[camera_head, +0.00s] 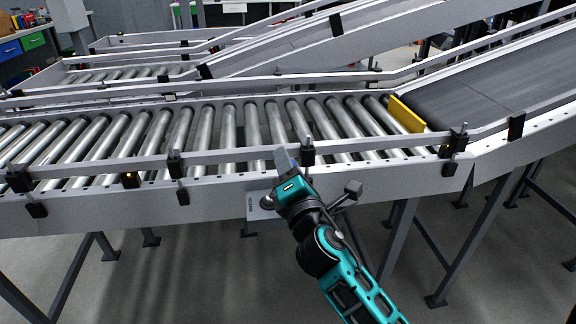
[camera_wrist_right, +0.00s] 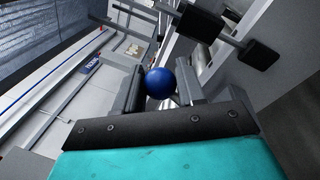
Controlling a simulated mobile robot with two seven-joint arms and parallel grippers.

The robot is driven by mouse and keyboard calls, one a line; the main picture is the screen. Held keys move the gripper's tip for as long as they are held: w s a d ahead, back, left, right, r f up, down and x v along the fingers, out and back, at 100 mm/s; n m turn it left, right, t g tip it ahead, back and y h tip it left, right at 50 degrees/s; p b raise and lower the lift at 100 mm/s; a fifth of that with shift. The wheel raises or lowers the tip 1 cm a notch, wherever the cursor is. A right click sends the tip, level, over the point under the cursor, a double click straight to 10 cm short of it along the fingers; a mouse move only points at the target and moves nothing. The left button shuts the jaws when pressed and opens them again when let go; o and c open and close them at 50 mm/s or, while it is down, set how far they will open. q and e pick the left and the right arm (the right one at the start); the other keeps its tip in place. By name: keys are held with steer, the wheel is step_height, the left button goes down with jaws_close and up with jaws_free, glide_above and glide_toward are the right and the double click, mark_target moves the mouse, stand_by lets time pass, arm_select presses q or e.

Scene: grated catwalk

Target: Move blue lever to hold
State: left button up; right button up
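The blue lever's round knob (camera_wrist_right: 160,83) shows in the right wrist view, between the two fingers of my right gripper (camera_wrist_right: 162,88). The fingers stand apart on either side of the knob; I cannot tell whether either one touches it. The lever's shaft is hidden behind the knob. In the head view my right gripper (camera_head: 284,162) is at the front rail of the roller conveyor, and the blue knob is hidden there. A pale label plate (camera_head: 262,204) with small lettering hangs just left of the gripper. My left gripper is in neither view.
The roller conveyor (camera_head: 100,206) spans the head view, with black brackets (camera_head: 308,152) along its rail. A yellow bar (camera_head: 407,113) lies across it at the right. Open floor lies below.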

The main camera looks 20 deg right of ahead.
steer(key=o, duration=0.3)
steer(key=b+v, duration=0.2)
steer(key=v, duration=1.1)
stand_by(0.3)
